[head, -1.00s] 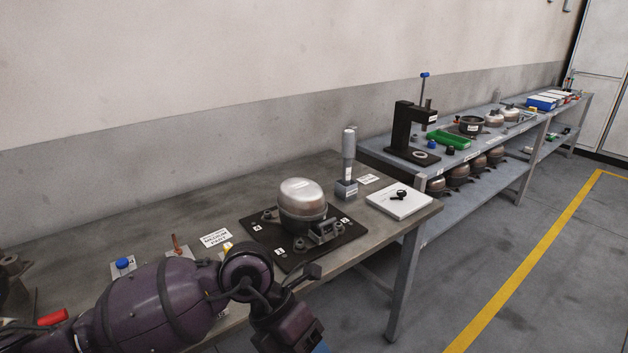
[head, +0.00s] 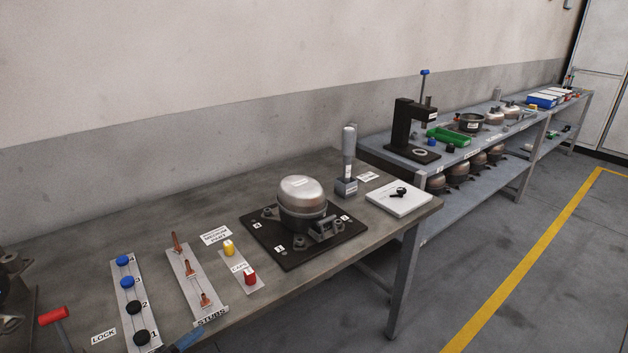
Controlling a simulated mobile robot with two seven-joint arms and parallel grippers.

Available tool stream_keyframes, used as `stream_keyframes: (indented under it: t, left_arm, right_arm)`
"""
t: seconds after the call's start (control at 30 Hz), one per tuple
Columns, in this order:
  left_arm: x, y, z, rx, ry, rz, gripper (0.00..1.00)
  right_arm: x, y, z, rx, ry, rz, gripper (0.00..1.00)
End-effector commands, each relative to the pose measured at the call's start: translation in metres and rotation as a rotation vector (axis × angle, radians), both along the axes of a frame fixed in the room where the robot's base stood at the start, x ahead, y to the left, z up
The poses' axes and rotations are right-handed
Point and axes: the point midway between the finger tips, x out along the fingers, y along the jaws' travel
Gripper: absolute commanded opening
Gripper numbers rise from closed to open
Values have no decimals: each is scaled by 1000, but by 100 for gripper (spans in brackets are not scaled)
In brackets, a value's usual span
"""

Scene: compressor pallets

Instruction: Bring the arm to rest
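Neither of my grippers shows in the head view, and no arm lies over the bench. A dark blue piece (head: 185,341) juts in at the bottom edge beside the studs strip; I cannot tell what it belongs to. A silver compressor (head: 302,203) stands upright on a black plate (head: 290,262) with numbered corners on the bench (head: 120,222).
A grey upright tool (head: 348,160) and white tray (head: 398,203) stand right. A press (head: 405,130) stands on the farther bench.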

Motion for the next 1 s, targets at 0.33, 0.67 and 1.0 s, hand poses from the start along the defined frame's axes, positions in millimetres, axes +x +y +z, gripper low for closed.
stream_keyframes:
  t: [0.33,0.67,1.0]
  left_arm:
    - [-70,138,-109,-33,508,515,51]
    - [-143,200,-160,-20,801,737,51]
    - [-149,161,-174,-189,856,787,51]
  right_arm:
    - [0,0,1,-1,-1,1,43]
    - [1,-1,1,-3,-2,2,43]
    - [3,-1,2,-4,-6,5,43]
